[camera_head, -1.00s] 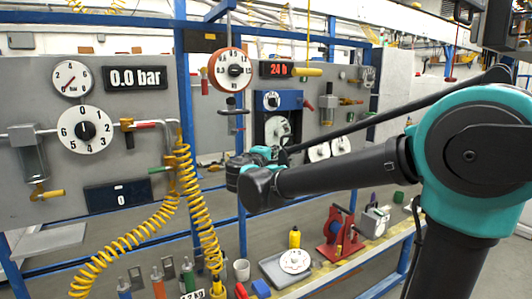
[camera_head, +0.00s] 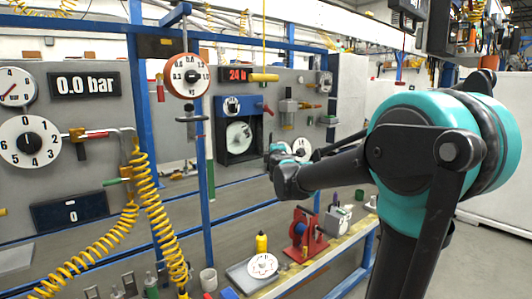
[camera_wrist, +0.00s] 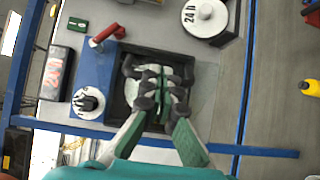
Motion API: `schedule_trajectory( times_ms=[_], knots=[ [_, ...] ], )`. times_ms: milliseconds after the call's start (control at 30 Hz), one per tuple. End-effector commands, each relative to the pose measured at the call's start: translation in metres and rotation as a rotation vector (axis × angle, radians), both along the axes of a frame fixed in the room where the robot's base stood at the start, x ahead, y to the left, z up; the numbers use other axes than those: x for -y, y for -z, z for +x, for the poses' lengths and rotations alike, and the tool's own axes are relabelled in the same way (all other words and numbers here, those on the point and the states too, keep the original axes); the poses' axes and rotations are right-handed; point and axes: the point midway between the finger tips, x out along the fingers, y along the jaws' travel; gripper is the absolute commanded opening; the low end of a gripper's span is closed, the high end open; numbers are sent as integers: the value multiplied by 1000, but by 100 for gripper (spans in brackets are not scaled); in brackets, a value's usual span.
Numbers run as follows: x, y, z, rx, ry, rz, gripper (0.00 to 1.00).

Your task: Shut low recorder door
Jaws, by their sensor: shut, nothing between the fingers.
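The recorder (camera_head: 238,106) is a blue and black box with a white round chart, mounted on the grey panel. In the wrist view its blue face (camera_wrist: 96,78), red handle and black recess show behind my fingers. A pale, see-through panel (camera_wrist: 208,92), seemingly the recorder door, stands out along the recess's right side in that view; its exact angle is hard to tell. My gripper (camera_wrist: 160,84) is shut and empty in front of the recess, hiding much of the chart. Contact cannot be made out. In the head view my gripper (camera_head: 277,152) is right of the recorder.
A blue frame post (camera_head: 203,150) and an orange-rimmed hanging scale (camera_head: 187,76) stand left of the recorder. Below, a bench holds a red reel stand (camera_head: 303,235), a yellow bottle (camera_head: 262,243) and a round dial scale. Yellow coiled hoses hang at left.

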Motion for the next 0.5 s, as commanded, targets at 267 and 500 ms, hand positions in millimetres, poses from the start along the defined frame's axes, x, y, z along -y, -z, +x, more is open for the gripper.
schedule_trajectory(
  times_ms=[267, 500],
  knots=[
    [19, -1, 45, 3, -9, 0, 0],
    [28, -1, 79, 3, -133, -1, 0]
  ],
)
